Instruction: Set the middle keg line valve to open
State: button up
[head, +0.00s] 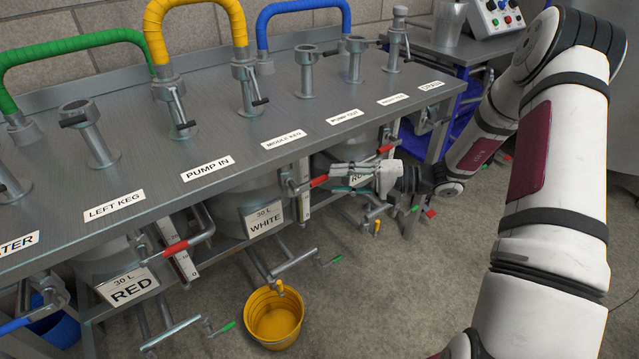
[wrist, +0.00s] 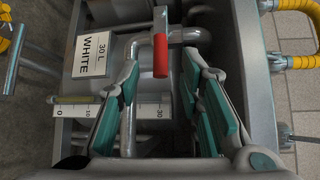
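The middle keg, labelled "30 L WHITE" (head: 264,219), hangs under the counter, below the "MIDDLE KEG" label (head: 284,139). Its line valve has a red-gripped lever (head: 319,181) at the counter's front edge. In the wrist view the red grip (wrist: 160,56) stands out from a bent grey pipe, near the level of the fingertips and between them. My gripper (head: 339,178) is open, its teal-padded fingers spread to either side of the grip. It also shows in the wrist view (wrist: 162,78). I cannot tell whether the fingers touch the lever. Nothing is held.
Another red lever (head: 174,248) belongs to the left keg, "30 L RED" (head: 131,284); a further one (head: 385,149) is beyond my gripper. A yellow bucket (head: 273,318) stands on the floor below the taps. A white scale strip (wrist: 110,111) lies close to the fingers.

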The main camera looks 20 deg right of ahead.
aim_at(323, 181)
jog(key=shift+b+x, duration=0.5)
jog(key=shift+x, duration=2.25)
jog(key=shift+s, duration=0.1)
jog(key=shift+c, duration=0.6)
grip_shut()
